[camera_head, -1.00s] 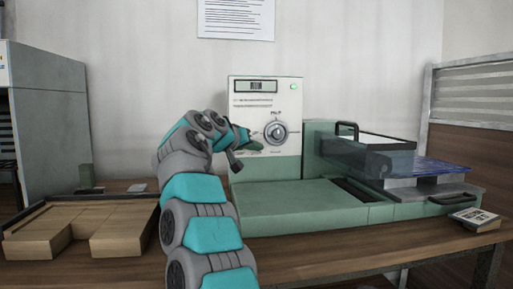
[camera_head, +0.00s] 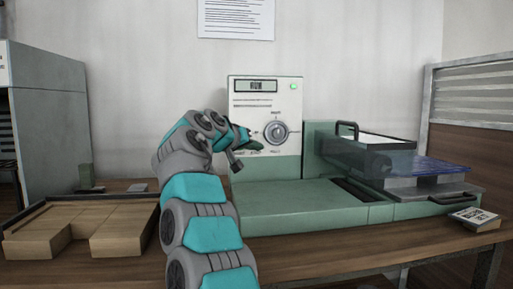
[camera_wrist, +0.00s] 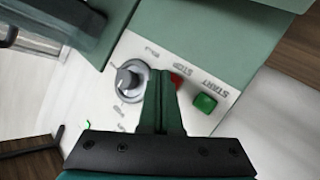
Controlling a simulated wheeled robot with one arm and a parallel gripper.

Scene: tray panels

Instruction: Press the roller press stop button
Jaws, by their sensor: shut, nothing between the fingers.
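The roller press has a white control panel (camera_head: 262,120) with a display, a dial and a small green light. In the wrist view, its red stop button (camera_wrist: 176,81) lies under the STOP label, partly hidden by my gripper's fingers. The green start button (camera_wrist: 205,103) is beside it, under the START label. The dial (camera_wrist: 129,82) is on the other side of the fingers and also shows in the head view (camera_head: 276,132). My gripper (camera_wrist: 162,75) is shut and empty, its tips close to the red button; I cannot tell whether they touch. The head view hides both buttons behind my arm.
The press's green bed (camera_head: 300,208) extends in front of the panel. A clear-covered unit with a handle (camera_head: 347,130) stands at its right. A wooden tray with blocks (camera_head: 80,225) lies left of my arm. A small box (camera_head: 474,218) sits at the right table edge.

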